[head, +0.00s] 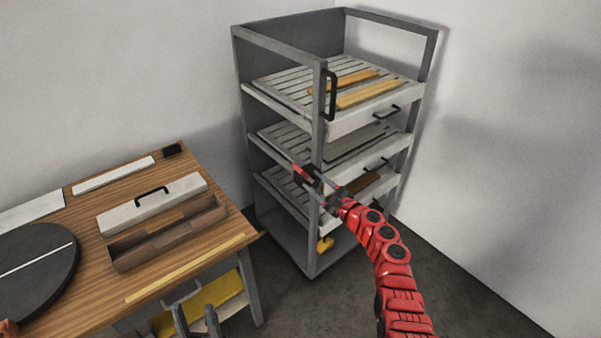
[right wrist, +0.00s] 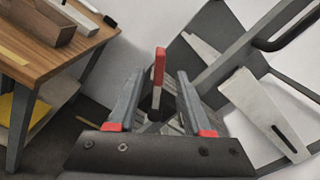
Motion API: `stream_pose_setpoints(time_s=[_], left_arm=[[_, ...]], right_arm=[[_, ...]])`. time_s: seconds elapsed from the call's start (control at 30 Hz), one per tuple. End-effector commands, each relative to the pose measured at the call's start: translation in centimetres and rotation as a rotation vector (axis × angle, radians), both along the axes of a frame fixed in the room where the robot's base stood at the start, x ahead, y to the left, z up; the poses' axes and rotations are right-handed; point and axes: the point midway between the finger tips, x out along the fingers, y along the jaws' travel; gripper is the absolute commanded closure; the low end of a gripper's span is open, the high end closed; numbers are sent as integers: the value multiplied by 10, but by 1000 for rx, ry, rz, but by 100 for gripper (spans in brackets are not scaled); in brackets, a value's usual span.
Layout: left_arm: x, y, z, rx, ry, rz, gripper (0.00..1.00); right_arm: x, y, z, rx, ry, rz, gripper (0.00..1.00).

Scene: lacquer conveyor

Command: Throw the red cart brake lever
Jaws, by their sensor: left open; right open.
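The grey cart (head: 318,150) stands against the wall in the head view. Its red brake lever (right wrist: 160,67) points upward in the right wrist view, between the fingers of my right gripper (right wrist: 159,88). That gripper is open, with a gap on each side of the lever; whether the lever's lower part touches anything is hidden. In the head view my right gripper (head: 318,184) is at the cart's near post, and a small red piece (head: 300,173), seemingly the lever, shows beside it. My left gripper (head: 196,312) is open and empty at the bottom, in front of the table.
The wooden table (head: 190,165) on the left holds a brown open box (head: 165,235), a pale lid with a black handle (head: 152,198) and a dark disc (head: 35,265). Slatted trays with wooden strips (head: 368,95) fill the cart. Floor right of the cart is clear.

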Motion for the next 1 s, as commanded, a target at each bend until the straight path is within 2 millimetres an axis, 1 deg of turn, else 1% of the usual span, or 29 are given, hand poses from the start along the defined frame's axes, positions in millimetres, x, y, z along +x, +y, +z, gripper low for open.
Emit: stream_pose_setpoints(time_s=[0.03, 0.2, 0.27, 0.3, 0.47, 0.63, 0.93, 0.97, 1.0], left_arm=[[0, 0, -4, 0, 0, 0, 50], [0, 0, -17, 0, 0, 0, 50], [0, 0, -21, 0, 0, 0, 50], [0, 0, -25, 0, 0, 0, 50], [0, 0, -36, 0, 0, 0, 50], [0, 0, -39, 0, 0, 0, 50], [0, 0, -39, 0, 0, 0, 50], [0, 0, -39, 0, 0, 0, 50], [0, 0, -39, 0, 0, 0, 50]], right_arm=[[7, 6, 0, 1, -1, 3, 50], [28, 21, -4, -1, 2, 1, 50], [35, 26, -2, -2, 0, 0, 50], [39, 29, -4, -2, -1, 1, 50], [51, 37, -2, -1, -1, 1, 50], [56, 42, -2, -1, 1, 0, 50], [57, 42, 0, -1, 0, -1, 50], [57, 42, 0, -1, 0, -1, 54], [57, 42, 0, -1, 0, -1, 61]])
